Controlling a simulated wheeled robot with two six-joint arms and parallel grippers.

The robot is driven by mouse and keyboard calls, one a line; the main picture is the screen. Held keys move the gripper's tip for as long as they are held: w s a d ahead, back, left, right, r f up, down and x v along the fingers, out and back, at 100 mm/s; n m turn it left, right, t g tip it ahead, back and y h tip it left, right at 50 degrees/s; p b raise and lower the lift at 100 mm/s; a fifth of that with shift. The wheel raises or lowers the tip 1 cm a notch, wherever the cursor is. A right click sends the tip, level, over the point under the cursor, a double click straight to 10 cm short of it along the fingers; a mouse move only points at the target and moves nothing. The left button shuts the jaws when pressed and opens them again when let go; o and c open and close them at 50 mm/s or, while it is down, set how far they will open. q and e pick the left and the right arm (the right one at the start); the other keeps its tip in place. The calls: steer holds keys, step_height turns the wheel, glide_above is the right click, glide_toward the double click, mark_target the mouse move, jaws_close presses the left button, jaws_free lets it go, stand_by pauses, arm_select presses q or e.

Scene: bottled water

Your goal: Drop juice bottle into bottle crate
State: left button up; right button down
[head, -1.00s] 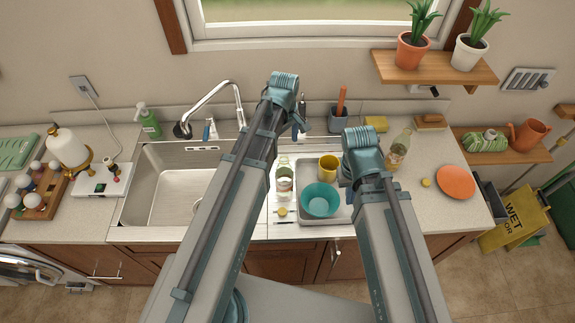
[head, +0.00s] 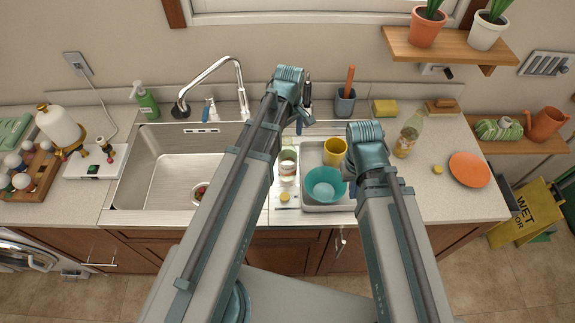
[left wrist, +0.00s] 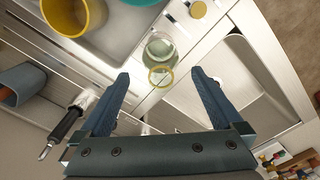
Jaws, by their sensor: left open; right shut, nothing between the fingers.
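A clear bottle with a pale label (head: 287,166) stands upright on the counter between the sink and the grey tray. In the left wrist view this bottle (left wrist: 160,49) shows from its top end, with a yellow ring at its mouth. My left gripper (left wrist: 160,85) is open and empty, its fingers spread on either side of the line to that bottle. In the head view the left gripper (head: 303,117) is partly hidden behind my arm. A second bottle with yellowish contents (head: 406,141) stands at the right. My right gripper is hidden behind its arm. I see no bottle crate.
The tray (head: 312,153) holds a teal bowl (head: 325,185) and a yellow cup (head: 334,152). A loose yellow cap (head: 285,197) lies near the first bottle. The sink (head: 150,170) and faucet (head: 215,72) are left. An orange plate (head: 469,169) lies right.

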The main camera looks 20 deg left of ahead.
mark_target(288, 148)
arm_select(q)
steer(key=shift+a+f+b, duration=0.1)
steer(key=shift+f+b, duration=2.65)
steer(key=shift+f, duration=0.4)
steer(key=shift+r, duration=0.1)
jaws_close()
